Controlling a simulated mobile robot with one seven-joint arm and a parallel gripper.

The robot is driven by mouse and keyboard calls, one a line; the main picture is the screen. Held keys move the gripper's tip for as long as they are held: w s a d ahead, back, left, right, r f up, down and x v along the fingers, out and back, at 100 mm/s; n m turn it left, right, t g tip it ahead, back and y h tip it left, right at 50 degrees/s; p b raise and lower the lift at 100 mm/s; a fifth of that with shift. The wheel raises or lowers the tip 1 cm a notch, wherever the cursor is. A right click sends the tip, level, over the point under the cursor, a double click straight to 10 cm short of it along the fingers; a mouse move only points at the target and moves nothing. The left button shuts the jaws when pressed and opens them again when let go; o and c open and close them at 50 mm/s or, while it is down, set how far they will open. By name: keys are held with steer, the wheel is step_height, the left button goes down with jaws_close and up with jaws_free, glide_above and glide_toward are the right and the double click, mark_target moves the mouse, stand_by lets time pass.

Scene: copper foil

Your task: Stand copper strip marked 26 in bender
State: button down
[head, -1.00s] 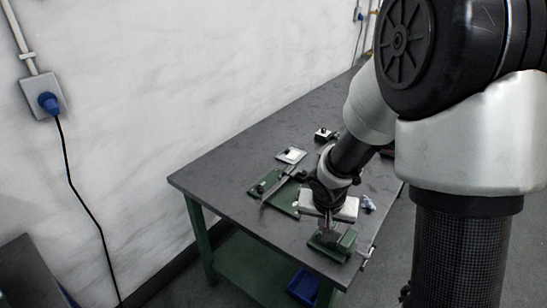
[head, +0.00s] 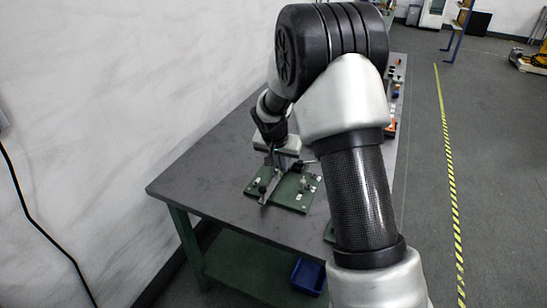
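My gripper (head: 273,160) points down over the back of a green-based fixture (head: 292,201) on the table. The fixture has a grey lever and several small fittings; I cannot tell whether it is the bender. The fingers are small and dark, so I cannot tell whether they are open or hold anything, or whether they touch the fixture. A second green device (head: 329,231) near the table's front edge is mostly hidden behind my arm. I cannot make out the copper strip or any mark 26.
The dark grey table (head: 205,178) is bare at its left end, beside the white wall. Small items (head: 393,95) lie along its far right edge, partly behind my arm. A blue bin (head: 308,276) sits on the green lower shelf (head: 245,262). Open floor lies to the right.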

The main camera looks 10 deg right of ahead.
steer(key=shift+m, duration=0.6)
steer(key=shift+w+a+f+b, duration=0.2)
steer(key=shift+w+f+b, duration=0.4)
steer(key=shift+w+f, duration=1.1)
steer(key=shift+w+a+f+b, duration=0.2)
steer(key=shift+w+f+b, duration=0.35)
steer(key=shift+w+f, duration=1.15)
steer(key=shift+f+b, duration=0.85)
steer(key=shift+b, duration=0.35)
steer(key=shift+r, duration=0.35)
steer(key=shift+f+b, duration=0.35)
steer(key=shift+b, duration=0.05)
steer(key=shift+r, duration=0.35)
steer(key=shift+f+b, duration=0.3)
steer(key=shift+b, duration=0.05)
steer(key=shift+r, duration=0.3)
stand_by(0.6)
steer(key=c, duration=2.4)
jaws_free()
